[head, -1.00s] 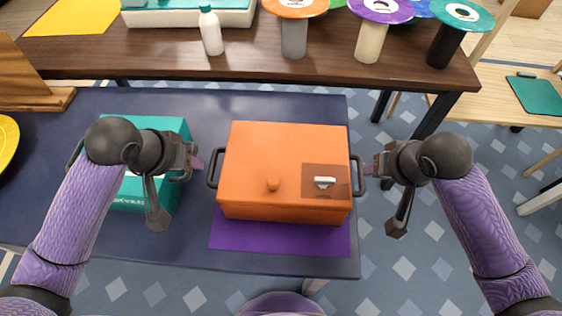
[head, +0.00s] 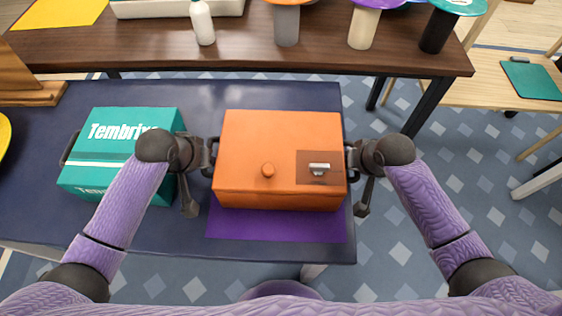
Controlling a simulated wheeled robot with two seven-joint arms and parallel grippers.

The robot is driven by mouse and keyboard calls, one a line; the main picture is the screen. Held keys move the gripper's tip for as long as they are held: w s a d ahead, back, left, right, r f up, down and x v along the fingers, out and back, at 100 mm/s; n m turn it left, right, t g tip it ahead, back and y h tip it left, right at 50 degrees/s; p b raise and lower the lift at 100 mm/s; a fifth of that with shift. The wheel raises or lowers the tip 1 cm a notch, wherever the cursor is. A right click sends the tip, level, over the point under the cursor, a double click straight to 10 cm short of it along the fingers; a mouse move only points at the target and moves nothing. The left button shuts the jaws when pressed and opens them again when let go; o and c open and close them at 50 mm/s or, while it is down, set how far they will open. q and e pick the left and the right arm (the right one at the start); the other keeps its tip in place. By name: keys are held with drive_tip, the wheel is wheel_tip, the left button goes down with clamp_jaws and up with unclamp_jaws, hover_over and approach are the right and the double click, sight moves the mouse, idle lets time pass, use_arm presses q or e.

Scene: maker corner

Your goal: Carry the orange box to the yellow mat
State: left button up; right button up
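The orange box (head: 245,145) has a knob and a small white-handled panel on it. It stands on a purple mat (head: 275,226) on the dark blue table, with a dark handle on each side. My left gripper (head: 209,155) is at the left handle and my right gripper (head: 350,160) is at the right handle. Both overlap the handles in the picture, and their fingers are too hidden to tell whether they are closed. The yellow mat (head: 62,13) lies on the brown table at the back left, cut by the picture's top edge.
A teal box (head: 95,170) stands on the blue table (head: 290,95), left of the orange box and partly behind my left arm. The brown table (head: 300,58) behind carries a white bottle (head: 203,24), spools and a pale tray (head: 150,9). Patterned floor lies to the right.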

use_arm(q)
clamp_jaws()
use_arm(e)
clamp_jaws()
idle(1.2)
